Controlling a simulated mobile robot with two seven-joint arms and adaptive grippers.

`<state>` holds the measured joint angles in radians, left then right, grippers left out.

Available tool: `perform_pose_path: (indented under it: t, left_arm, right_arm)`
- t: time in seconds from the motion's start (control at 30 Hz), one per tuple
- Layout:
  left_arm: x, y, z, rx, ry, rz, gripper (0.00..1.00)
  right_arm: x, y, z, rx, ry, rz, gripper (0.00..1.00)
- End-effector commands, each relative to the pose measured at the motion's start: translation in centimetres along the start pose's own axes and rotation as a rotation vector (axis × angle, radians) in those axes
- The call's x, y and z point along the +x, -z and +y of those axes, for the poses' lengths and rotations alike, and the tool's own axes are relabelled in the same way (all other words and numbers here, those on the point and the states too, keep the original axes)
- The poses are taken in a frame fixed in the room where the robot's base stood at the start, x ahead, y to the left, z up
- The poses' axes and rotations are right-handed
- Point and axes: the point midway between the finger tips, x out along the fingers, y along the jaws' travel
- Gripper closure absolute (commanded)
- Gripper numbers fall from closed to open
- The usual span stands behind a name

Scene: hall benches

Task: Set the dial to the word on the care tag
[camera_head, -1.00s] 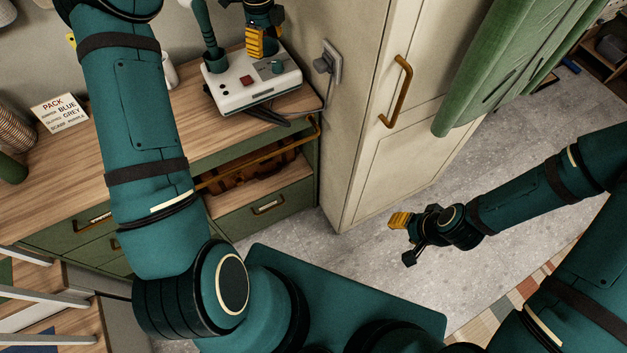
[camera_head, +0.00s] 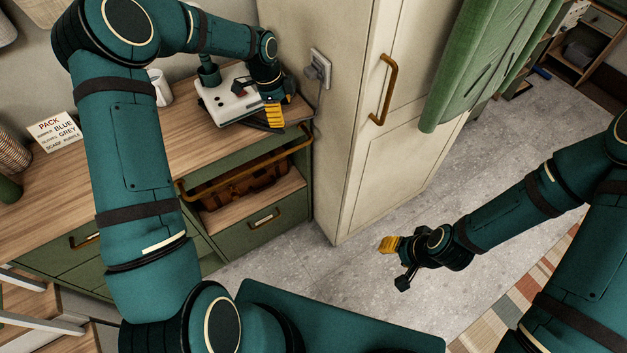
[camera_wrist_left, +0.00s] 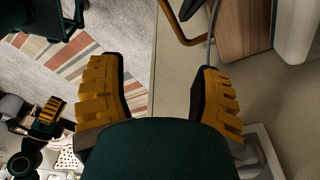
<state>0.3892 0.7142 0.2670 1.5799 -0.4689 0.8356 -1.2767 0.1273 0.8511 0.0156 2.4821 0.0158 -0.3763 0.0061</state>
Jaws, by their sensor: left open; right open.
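A pale edge, probably the box (camera_wrist_left: 295,30), shows at the upper right there. My right gripper (camera_head: 396,262) is open and empty above the floor. I cannot make out a care tag in either view.
A card headed PACK (camera_head: 54,131) and a white mug (camera_head: 160,88) stand on the bench (camera_head: 120,128). A cream cupboard (camera_head: 348,130) with a brass handle (camera_head: 385,90) rises right of the bench. A wall socket with plug (camera_head: 320,70) is beside the box. Green cloth (camera_head: 480,65) hangs at right.

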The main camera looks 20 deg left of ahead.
Motion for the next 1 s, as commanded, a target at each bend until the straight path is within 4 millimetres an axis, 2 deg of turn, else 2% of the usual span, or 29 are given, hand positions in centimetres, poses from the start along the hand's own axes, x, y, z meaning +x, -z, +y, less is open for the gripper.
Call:
perform_pose_path:
  t: [0.1, 0.5, 1.0]
  left_arm:
    - [1.8, 1.1, 1.0, -0.049, -0.004, 0.025, 0.36]
    - [7.1, 4.4, 4.5, -0.244, -0.017, 0.103, 0.36]
    - [12.8, 7.6, 9.7, -0.527, -0.050, 0.178, 0.36]
  right_arm:
    - [0.4, -0.1, 0.2, 0.000, 0.000, 0.000, 0.53]
    - [1.5, -0.2, 0.6, 0.000, 0.000, 0.000, 0.53]
    - [2.9, -0.4, 1.1, 0.000, 0.000, 0.000, 0.53]
